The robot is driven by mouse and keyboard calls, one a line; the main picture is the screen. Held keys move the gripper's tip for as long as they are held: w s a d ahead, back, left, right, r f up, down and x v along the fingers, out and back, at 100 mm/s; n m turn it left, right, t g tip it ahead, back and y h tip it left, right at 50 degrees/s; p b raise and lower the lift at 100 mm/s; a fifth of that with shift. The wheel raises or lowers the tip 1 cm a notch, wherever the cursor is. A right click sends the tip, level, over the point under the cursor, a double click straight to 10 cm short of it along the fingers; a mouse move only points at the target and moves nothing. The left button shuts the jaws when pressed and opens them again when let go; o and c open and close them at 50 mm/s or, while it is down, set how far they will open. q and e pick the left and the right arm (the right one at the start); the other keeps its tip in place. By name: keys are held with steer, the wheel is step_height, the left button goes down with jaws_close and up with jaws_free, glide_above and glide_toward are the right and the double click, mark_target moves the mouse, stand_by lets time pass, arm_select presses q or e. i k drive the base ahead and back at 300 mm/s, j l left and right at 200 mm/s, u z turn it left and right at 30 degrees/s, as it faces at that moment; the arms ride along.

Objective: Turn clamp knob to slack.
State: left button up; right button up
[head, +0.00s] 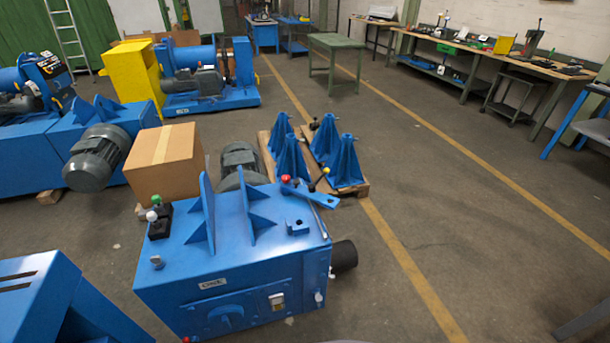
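A blue machine housing (240,258) stands close in front at lower centre. Its front face carries a round blue knob (226,316) and a small switch plate (277,301). A lever with a red ball (286,179) and a blue arm sits at its top right corner. A black control box with a green button (152,215) is at its top left. I cannot tell which of these is the clamp knob, or how it is set. No chain shows. Neither of my grippers is in view.
A cardboard box (165,162) and a grey motor (240,160) stand behind the housing. Blue stands on a pallet (351,190) are beyond it. Another blue machine (40,300) is at lower left. The floor (480,240) on the right is clear.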

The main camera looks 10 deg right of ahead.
mark_target(285, 178)
steer(key=i+z, duration=0.15)
steer(key=z, duration=0.3)
steer(key=i+j+z, duration=0.1)
steer(key=z, duration=0.4)
steer(key=i+j+z, duration=0.15)
steer(key=z, duration=0.3)
steer(key=i, duration=0.1)
